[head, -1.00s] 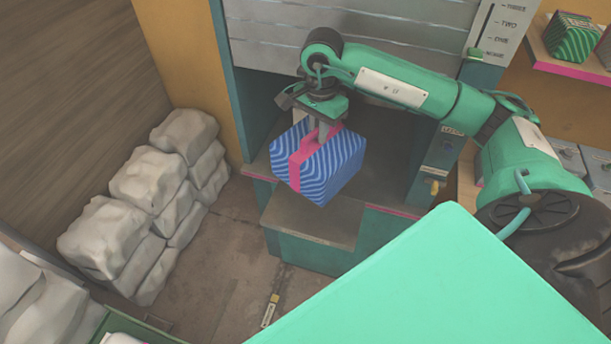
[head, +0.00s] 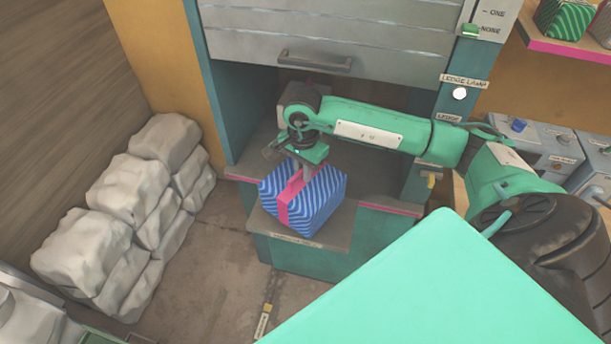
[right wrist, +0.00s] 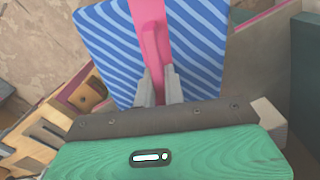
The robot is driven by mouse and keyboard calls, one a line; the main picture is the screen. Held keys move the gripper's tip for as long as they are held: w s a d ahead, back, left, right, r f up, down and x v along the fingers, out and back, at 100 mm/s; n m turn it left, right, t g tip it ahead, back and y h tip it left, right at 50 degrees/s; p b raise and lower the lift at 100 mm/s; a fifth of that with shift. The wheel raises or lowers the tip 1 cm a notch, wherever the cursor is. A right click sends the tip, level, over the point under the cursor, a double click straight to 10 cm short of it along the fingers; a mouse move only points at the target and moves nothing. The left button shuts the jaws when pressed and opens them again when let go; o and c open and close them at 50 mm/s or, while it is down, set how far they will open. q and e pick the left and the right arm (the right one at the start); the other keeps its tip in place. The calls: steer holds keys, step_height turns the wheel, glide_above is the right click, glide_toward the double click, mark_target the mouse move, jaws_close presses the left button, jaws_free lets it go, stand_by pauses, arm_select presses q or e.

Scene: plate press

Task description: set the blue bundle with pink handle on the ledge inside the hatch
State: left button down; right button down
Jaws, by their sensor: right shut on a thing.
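The blue striped bundle (head: 318,203) with its pink handle (head: 296,183) hangs in my right gripper (head: 303,168), in front of the hatch opening. In the right wrist view, the fingers (right wrist: 160,88) are shut on the pink handle (right wrist: 153,45) of the bundle (right wrist: 195,50). The grey shutter (head: 370,32) is raised above the opening. The ledge (head: 372,182) lies inside, with a pink front edge. The bundle overlaps the lower front step (head: 340,232); I cannot tell whether it touches it. My left gripper is not in view.
Pale sacks (head: 125,190) are stacked at left. A teal post with a ledge lamp (head: 460,93) stands right of the opening. A pale object (head: 291,92) shows partly behind my arm. A green striped bundle (head: 562,22) sits on the upper right shelf. Bare floor lies front left.

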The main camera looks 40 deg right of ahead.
step_height(320, 180, down, 4)
steer(key=shift+r+b, duration=0.1)
steer(key=shift+b, duration=0.7)
steer(key=shift+f, duration=0.25)
steer(key=shift+w, duration=0.1)
steer(key=c, duration=1.5)
jaws_free()
